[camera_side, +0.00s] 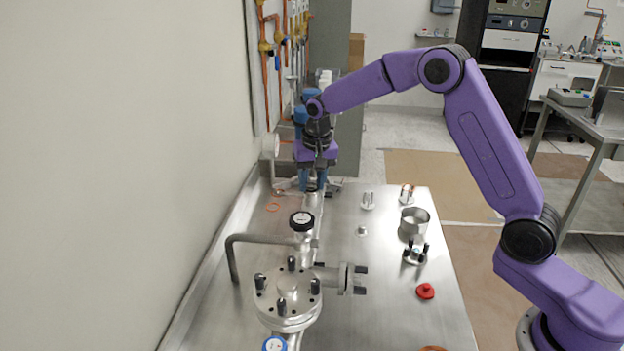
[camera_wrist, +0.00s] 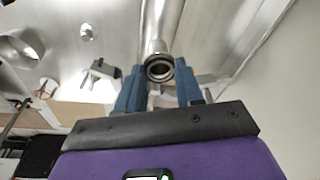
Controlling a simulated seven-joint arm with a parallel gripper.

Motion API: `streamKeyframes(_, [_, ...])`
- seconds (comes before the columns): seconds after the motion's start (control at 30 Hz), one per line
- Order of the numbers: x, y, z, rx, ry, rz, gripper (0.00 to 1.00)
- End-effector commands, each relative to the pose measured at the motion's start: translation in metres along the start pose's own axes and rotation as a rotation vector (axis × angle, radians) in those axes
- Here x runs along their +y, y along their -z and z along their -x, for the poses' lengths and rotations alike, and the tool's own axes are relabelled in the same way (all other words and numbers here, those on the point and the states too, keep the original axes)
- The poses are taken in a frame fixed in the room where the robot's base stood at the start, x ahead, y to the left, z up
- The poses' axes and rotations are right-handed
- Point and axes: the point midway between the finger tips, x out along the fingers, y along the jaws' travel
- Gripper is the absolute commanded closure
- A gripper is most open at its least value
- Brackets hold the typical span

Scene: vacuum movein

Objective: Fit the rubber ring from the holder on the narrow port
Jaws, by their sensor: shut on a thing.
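My gripper (camera_side: 314,186) is at the far end of the steel bench, pointing down. In the wrist view its two blue fingers (camera_wrist: 158,82) are shut on a dark rubber ring (camera_wrist: 158,76). The ring is between the fingertips, in line with the open end of the narrow port (camera_wrist: 160,35), a steel tube. It looks at or against the tube end; I cannot tell whether it is seated. In the side view the fingers hide the ring.
A second holder with copper-coloured parts (camera_side: 407,194), a steel cup (camera_side: 414,222), a clamp (camera_side: 415,255) and a red cap (camera_side: 426,291) stand on the right. A bolted flange (camera_side: 287,288) and bent pipe (camera_side: 240,239) are in front. The wall is close on the left.

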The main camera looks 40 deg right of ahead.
Motion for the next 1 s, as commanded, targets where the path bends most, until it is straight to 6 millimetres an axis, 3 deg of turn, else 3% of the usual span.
streamKeyframes(0.43, [0.0,-0.001,-0.002,-0.001,-0.001,0.0,0.86])
streamKeyframes(0.47, [0.0,-0.001,-0.003,-0.001,-0.001,0.0,0.57])
streamKeyframes(0.53, [0.001,-0.001,-0.003,-0.002,-0.002,0.0,0.35])
streamKeyframes(0.87, [0.0,0.0,0.0,0.0,0.0,0.0,0.34])
streamKeyframes(1.0, [0.0,0.001,0.012,0.002,0.002,0.0,0.34])
